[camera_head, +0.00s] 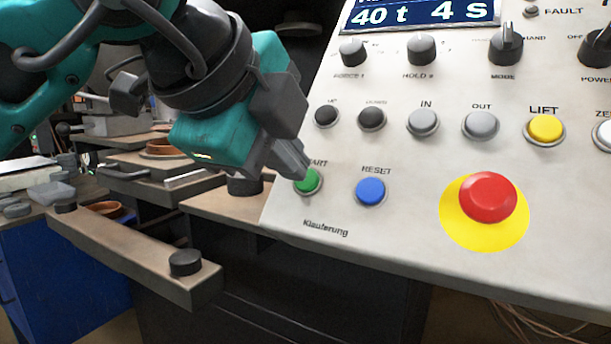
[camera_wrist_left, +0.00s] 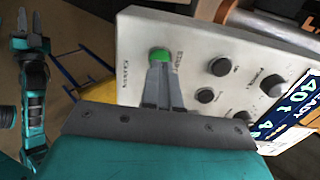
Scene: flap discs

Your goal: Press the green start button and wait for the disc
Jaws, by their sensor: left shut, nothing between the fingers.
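The green start button (camera_head: 308,182) sits at the lower left of the sloping control panel (camera_head: 400,250). My left gripper (camera_head: 300,172) is shut and empty, with its fingertips at the upper edge of the button. In the left wrist view the shut fingers (camera_wrist_left: 161,62) point straight at the green button (camera_wrist_left: 158,54), whose near part they cover. I cannot tell whether the tips touch it. The display (camera_head: 425,14) reads "40 t 4 s"; its top line is cut off. My right gripper (camera_wrist_left: 27,28) shows at the left of the left wrist view, open and empty. No disc is clearly seen.
A blue reset button (camera_head: 371,191) is just right of the start button. A red emergency stop (camera_head: 487,197) on a yellow disc is farther right. Other buttons and knobs fill the panel above. A bar with black knobs (camera_head: 185,262) stands at lower left.

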